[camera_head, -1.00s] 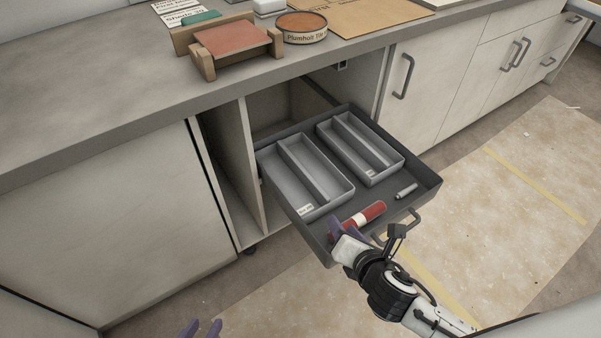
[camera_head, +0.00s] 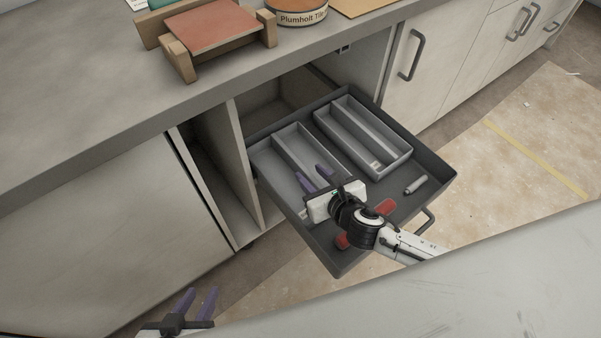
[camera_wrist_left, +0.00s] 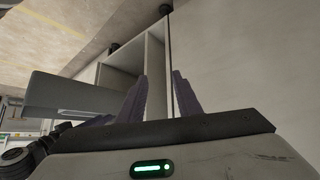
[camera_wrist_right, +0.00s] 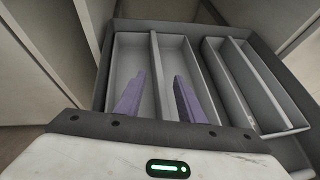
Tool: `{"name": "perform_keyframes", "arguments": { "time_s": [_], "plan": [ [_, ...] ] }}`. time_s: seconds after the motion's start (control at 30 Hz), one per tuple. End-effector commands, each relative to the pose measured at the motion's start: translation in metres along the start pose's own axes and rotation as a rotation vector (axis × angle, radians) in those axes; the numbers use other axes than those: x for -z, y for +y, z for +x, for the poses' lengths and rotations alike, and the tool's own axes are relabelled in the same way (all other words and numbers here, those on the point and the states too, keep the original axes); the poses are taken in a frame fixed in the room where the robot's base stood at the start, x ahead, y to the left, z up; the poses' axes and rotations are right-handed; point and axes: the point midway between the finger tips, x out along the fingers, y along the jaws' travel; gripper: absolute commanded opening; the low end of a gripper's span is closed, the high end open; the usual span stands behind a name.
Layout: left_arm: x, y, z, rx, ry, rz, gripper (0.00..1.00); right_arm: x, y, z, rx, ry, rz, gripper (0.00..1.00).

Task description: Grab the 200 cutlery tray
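Two grey cutlery trays, each split by a long divider, lie in the open drawer (camera_head: 435,183). The right tray (camera_head: 406,153) has a small label too small to read. My right gripper is open and empty, above the left tray. In the right wrist view its fingers (camera_wrist_right: 158,98) appear on either side of the left tray's divider (camera_wrist_right: 155,60); I cannot tell whether they touch it. My left gripper (camera_head: 189,300) is open and empty, low in front of the cabinet.
A red cylinder (camera_head: 385,207) lies at the drawer's front, partly behind my right arm. A small grey cylinder (camera_head: 415,185) lies to its right. The drawer handle (camera_head: 428,222) sticks out. A wooden stand (camera_head: 208,37) and a round tin (camera_head: 301,11) stand on the countertop (camera_head: 75,85).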

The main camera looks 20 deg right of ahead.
Motion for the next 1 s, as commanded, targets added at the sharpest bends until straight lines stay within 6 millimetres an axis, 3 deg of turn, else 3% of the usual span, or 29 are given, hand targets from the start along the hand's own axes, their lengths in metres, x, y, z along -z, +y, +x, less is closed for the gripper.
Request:
{"name": "perform_keyframes", "arguments": {
  "time_s": [0.23, 0.57, 0.77, 1.0],
  "plan": [
    [-0.002, -0.002, 0.008, -0.002, 0.014, 0.001, 0.31, 0.002, 0.001, 0.038, 0.001, -0.002, 0.003, 0.35],
    [0.002, -0.003, 0.008, -0.002, 0.022, 0.003, 0.31, 0.001, 0.001, 0.045, 0.0, 0.0, 0.002, 0.35],
    [0.001, -0.003, 0.009, -0.001, 0.02, 0.003, 0.31, 0.001, 0.001, 0.045, 0.0, 0.0, 0.002, 0.01],
    [0.0, -0.003, 0.009, -0.001, 0.018, 0.004, 0.31, 0.001, 0.002, 0.045, -0.002, 0.0, 0.004, 0.0]
  ]
}}
